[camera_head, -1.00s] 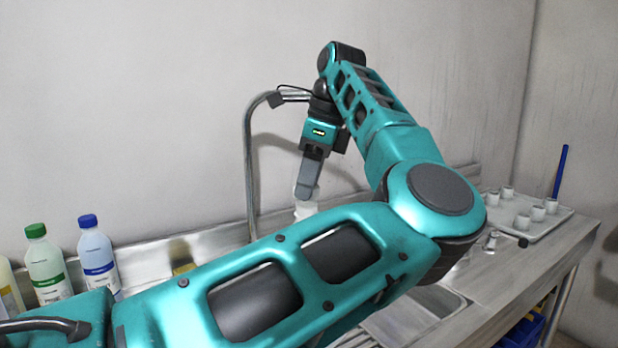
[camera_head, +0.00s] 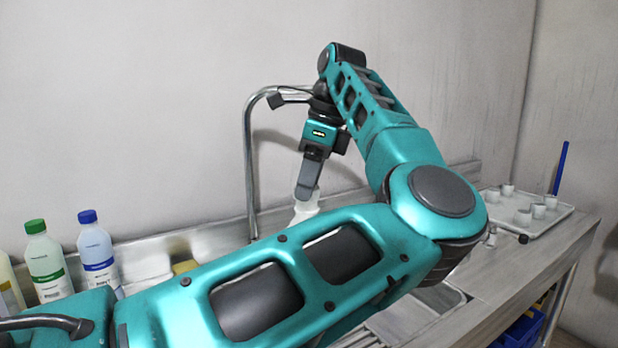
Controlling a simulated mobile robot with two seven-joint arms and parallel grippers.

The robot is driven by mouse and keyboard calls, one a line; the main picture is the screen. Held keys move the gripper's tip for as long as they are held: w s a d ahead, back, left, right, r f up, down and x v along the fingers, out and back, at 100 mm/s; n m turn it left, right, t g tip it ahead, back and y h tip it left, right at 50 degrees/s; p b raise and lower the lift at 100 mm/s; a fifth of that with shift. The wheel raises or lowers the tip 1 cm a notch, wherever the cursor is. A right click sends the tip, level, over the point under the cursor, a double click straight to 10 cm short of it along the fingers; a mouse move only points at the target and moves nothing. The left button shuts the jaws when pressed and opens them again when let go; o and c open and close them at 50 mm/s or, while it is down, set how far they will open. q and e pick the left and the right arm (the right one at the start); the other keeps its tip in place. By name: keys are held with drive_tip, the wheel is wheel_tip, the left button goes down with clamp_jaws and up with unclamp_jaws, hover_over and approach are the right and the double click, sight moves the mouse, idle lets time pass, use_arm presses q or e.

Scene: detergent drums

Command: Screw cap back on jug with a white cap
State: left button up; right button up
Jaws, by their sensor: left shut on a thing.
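My left gripper (camera_head: 306,190) points down in front of the wall, beside the faucet, in the head view. It is shut on a white thing at its fingertips, which looks like the white cap. A pale, whitish jug (camera_head: 305,211) shows just below the fingers. My forearm hides its lower part, and I cannot tell how the cap sits on it. My right gripper is not in view.
A metal faucet (camera_head: 249,170) rises left of my gripper. A green-capped bottle (camera_head: 47,262) and a blue-capped bottle (camera_head: 97,254) stand at the left. A tray (camera_head: 535,228) with several white cups lies at the right, near a sink basin (camera_head: 425,308).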

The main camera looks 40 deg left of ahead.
use_arm(q)
drive_tip(key=shift+f, duration=0.7)
idle(1.5)
drive_tip(key=shift+b, duration=0.35)
drive_tip(key=m+t+b, duration=0.1)
drive_tip(key=m, duration=0.2)
drive_tip(key=shift+s+f+m+b, duration=0.1)
drive_tip(key=shift+f+m+b, duration=0.05)
drive_tip(key=shift+m+b, duration=0.55)
drive_tip(key=shift+m, duration=0.6)
drive_tip(key=shift+m+t+b, duration=0.4)
drive_tip(key=shift+m, duration=0.3)
drive_tip(key=m+b, duration=0.1)
drive_tip(key=m, duration=0.1)
drive_tip(key=shift+s+f+m+t, duration=0.1)
drive_tip(key=shift+m+t, duration=0.3)
drive_tip(key=shift+m+b, duration=0.35)
drive_tip(key=shift+m, duration=0.45)
